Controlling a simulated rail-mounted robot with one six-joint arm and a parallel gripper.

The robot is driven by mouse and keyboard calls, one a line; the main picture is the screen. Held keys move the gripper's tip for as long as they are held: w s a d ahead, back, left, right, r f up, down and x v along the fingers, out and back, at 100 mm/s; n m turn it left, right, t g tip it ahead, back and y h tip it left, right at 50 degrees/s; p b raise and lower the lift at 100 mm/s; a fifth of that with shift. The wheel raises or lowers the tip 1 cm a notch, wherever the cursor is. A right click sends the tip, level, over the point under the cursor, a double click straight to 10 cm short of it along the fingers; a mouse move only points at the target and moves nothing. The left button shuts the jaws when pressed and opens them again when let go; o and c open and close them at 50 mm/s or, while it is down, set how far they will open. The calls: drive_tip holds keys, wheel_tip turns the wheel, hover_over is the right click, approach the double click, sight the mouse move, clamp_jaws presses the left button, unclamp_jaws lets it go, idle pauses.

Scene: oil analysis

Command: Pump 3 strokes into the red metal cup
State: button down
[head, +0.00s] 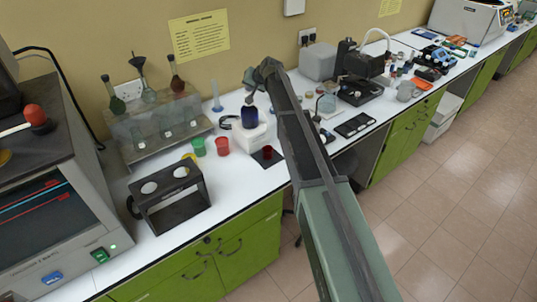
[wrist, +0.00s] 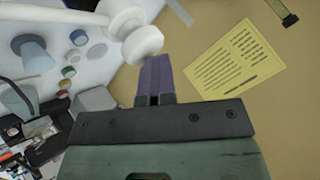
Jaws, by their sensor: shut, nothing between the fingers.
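My gripper (wrist: 155,60) is shut and empty, its dark purple fingers side by side in the wrist view. A white rounded knob (wrist: 143,43) shows right by the fingertips; I cannot tell whether they touch. In the head view my gripper (head: 250,98) is above a dark blue bottle-like part on a white block-shaped base (head: 250,137), which looks like the pump. A small dark red cup (head: 267,153) stands on a black square mat in front of it. A brighter red cup (head: 222,145) stands to its left; which is metal is hard to tell.
A green cup (head: 198,147) stands beside the bright red one. A black rack (head: 172,203) with white round tops is at the front left, and a flask stand (head: 165,130) behind it. A yellow note (head: 199,36) is on the wall. Devices crowd the bench to the right.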

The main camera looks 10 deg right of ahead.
drive_tip(key=shift+f, duration=0.25)
drive_tip(key=shift+w+r, duration=0.1)
drive_tip(key=shift+r, duration=0.1)
drive_tip(key=r+p, duration=0.1)
drive_tip(key=p, duration=0.1)
drive_tip(key=r+p, duration=0.2)
drive_tip(key=w+r+p, duration=0.1)
drive_tip(key=r+p, duration=0.1)
drive_tip(key=shift+r+p, duration=0.2)
drive_tip(key=shift+p, duration=0.1)
drive_tip(key=shift+w+f, duration=0.1)
drive_tip(key=shift+f, duration=0.05)
idle(2.0)
